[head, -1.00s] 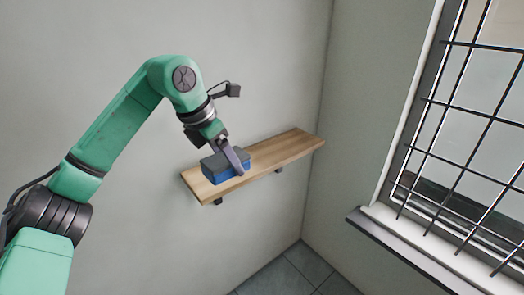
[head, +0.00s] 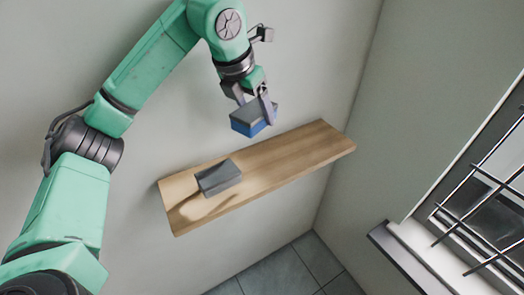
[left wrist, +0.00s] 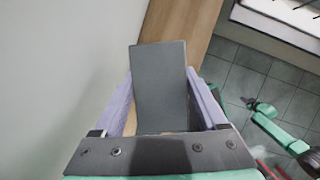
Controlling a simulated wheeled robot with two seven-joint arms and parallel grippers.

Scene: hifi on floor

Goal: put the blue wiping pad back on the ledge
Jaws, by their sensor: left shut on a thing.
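My left gripper (head: 255,109) is shut on the blue wiping pad (head: 246,127), which has a dark grey upper face and a blue lower part. It holds the pad in the air above the wooden ledge (head: 292,151), near the wall. In the left wrist view, the pad's grey face (left wrist: 160,88) fills the space between the fingers and hides its blue part. The ledge (left wrist: 176,22) shows behind it.
A dark grey block (head: 219,177) lies on the left part of the ledge. The ledge's middle and right are clear. A barred window (head: 490,210) with a sill (head: 425,255) is at the right. Grey floor tiles (head: 285,268) lie below.

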